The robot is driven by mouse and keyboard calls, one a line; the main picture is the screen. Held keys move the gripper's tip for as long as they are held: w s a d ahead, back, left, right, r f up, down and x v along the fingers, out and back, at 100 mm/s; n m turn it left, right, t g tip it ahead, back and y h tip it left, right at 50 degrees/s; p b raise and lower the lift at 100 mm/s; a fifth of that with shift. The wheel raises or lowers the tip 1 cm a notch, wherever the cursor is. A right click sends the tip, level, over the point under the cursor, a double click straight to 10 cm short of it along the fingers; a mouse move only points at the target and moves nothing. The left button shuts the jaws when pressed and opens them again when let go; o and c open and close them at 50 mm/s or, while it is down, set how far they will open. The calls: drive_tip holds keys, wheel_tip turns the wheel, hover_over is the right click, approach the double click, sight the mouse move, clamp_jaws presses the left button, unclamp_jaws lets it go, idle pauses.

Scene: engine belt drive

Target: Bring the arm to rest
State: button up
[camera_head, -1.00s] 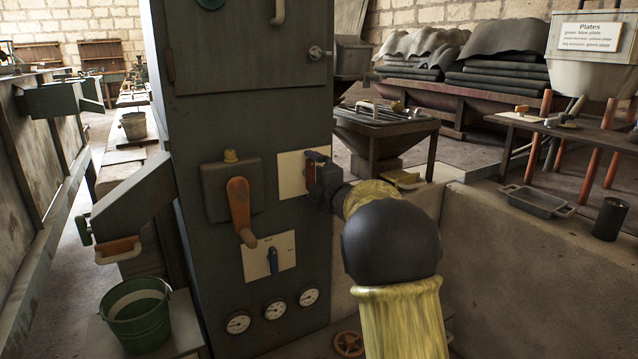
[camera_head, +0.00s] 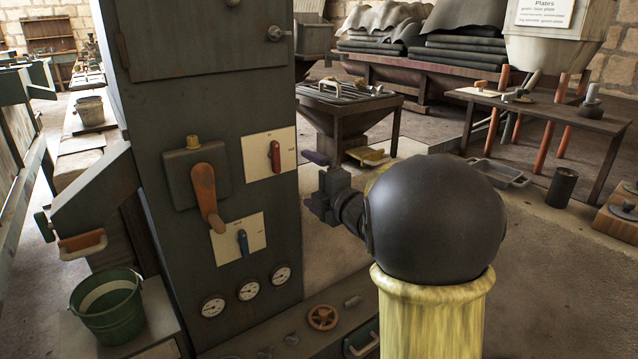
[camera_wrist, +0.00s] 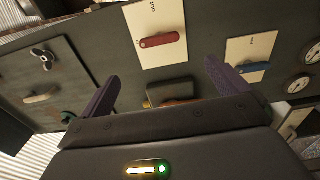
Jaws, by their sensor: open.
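My gripper (camera_head: 318,183) is to the right of the tall dark green cabinet (camera_head: 215,110), clear of its front. It is open and empty. In the wrist view my gripper (camera_wrist: 160,90) shows its two dark purple fingers spread wide, with the cabinet front beyond them. The red switch (camera_head: 275,157) on its white plate stands upright, apart from my gripper. It also shows in the wrist view (camera_wrist: 158,41). The blue switch (camera_head: 243,242) sits on a plate lower down, and the orange lever (camera_head: 207,197) points downward at the left.
A green bucket (camera_head: 108,306) stands at the lower left. Three gauges, one of them the middle gauge (camera_head: 249,290), line the cabinet's lower front. A red handwheel (camera_head: 322,317) is low beside it. A dark hopper (camera_head: 348,108) and a table (camera_head: 540,108) stand behind. Open floor lies at the right.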

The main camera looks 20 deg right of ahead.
drive_tip(key=v, duration=0.2)
drive_tip(key=shift+s+d, duration=0.1)
drive_tip(key=shift+s, duration=0.15)
